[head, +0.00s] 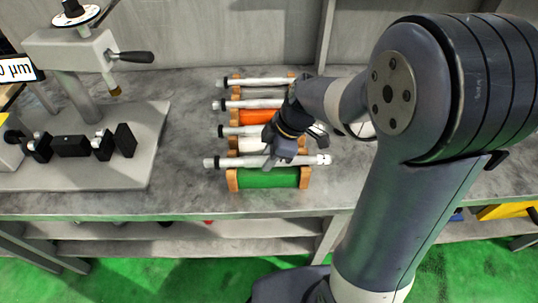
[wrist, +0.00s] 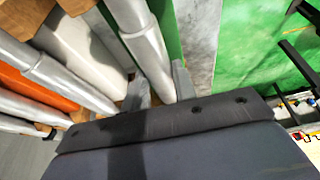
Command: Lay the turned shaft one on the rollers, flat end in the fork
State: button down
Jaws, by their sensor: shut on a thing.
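My gripper (head: 276,160) is shut on the nearest turned shaft (head: 235,162), a stepped silver bar lying level across the front rack with the green block (head: 268,178). In the wrist view the same shaft (wrist: 149,55) runs between the two fingers (wrist: 158,90). I cannot tell whether it still touches the rack's wooden ends. The measuring stand (head: 130,160) is at the left, with black blocks and small bright round parts, likely the rollers (head: 103,138), on its base. I cannot make out the fork clearly.
Several more shafts lie on racks behind, among them one with an orange block (head: 258,117) and one with a white block (head: 249,145). A black lever (head: 130,57) juts from the stand's head above its base. Bare grey bench (head: 180,165) lies between stand and racks.

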jog(key=c, duration=1.1)
grip_release()
jog(key=shift+o, duration=0.2)
jog(key=v, duration=1)
jog(key=shift+r, duration=0.4)
jog(key=shift+d, duration=0.15)
jog(key=x, duration=1)
jog(key=shift+s+f, duration=0.1)
jog(key=shift+f, duration=0.05)
jog(key=shift+a+p, duration=0.2)
jog(key=shift+p, duration=0.1)
jog(key=shift+r+p, duration=0.85)
jog(key=shift+p, duration=0.15)
jog(key=shift+f, duration=0.15)
